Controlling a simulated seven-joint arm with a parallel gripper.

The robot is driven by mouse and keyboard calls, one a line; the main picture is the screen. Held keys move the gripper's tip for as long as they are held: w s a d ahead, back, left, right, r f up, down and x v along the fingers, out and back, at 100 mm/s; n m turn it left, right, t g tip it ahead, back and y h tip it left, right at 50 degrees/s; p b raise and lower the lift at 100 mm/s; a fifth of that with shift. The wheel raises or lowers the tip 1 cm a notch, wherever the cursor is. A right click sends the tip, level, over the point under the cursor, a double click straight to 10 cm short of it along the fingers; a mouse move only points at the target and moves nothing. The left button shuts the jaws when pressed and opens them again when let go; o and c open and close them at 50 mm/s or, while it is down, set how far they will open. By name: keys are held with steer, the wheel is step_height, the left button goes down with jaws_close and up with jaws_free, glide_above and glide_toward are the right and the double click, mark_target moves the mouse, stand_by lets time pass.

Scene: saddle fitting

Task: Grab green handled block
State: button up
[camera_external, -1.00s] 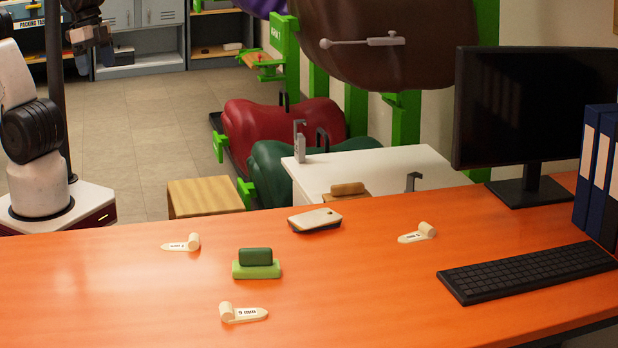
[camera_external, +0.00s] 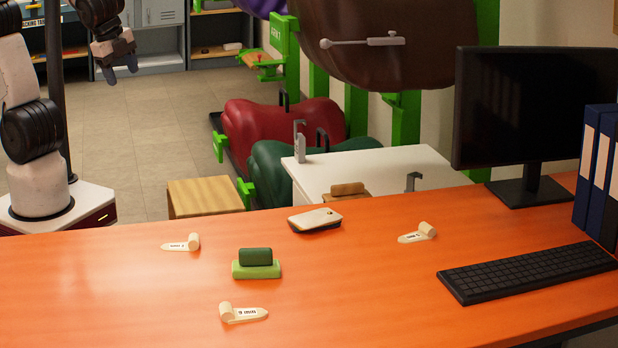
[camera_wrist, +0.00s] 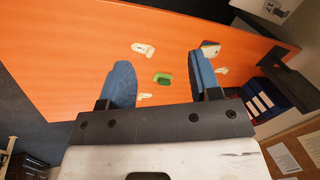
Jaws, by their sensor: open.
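The green handled block (camera_external: 256,270) sits on the orange table (camera_external: 120,300), left of the middle in the external view. It has a light green base and a dark green handle on top. In the wrist view the block (camera_wrist: 163,78) lies on the table between my two fingers, at a distance. My gripper (camera_external: 122,76) is in the upper left of the external view, well behind and above the table. It also shows in the wrist view (camera_wrist: 163,84), open and empty, with blue fingers apart.
Several cream labelled tags lie around the block, among them one in front (camera_external: 243,313), one behind left (camera_external: 182,243) and one to the right (camera_external: 418,233). A white-topped device (camera_external: 314,219) lies behind. A keyboard (camera_external: 530,270), monitor (camera_external: 535,115) and blue binders (camera_external: 597,170) occupy the right.

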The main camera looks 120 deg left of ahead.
steer(key=w+a+f+m+y, duration=0.1)
steer(key=w+f+m+y, duration=0.15)
steer(key=w, duration=0.45)
steer(key=w+a+f+m+y, duration=0.1)
steer(key=w+f+m+y, duration=0.1)
steer(key=w+f+m, duration=0.3)
steer(key=m+t, duration=1)
steer(key=m, duration=0.8)
glide_toward(247, 249)
steer(key=x, duration=0.4)
steer(key=shift+w, duration=0.1)
steer(key=shift+x, duration=1.25)
steer(key=shift+w, duration=0.1)
steer(key=shift+x, duration=2.5)
steer(key=shift+a+f, duration=0.1)
steer(key=shift+a, duration=0.05)
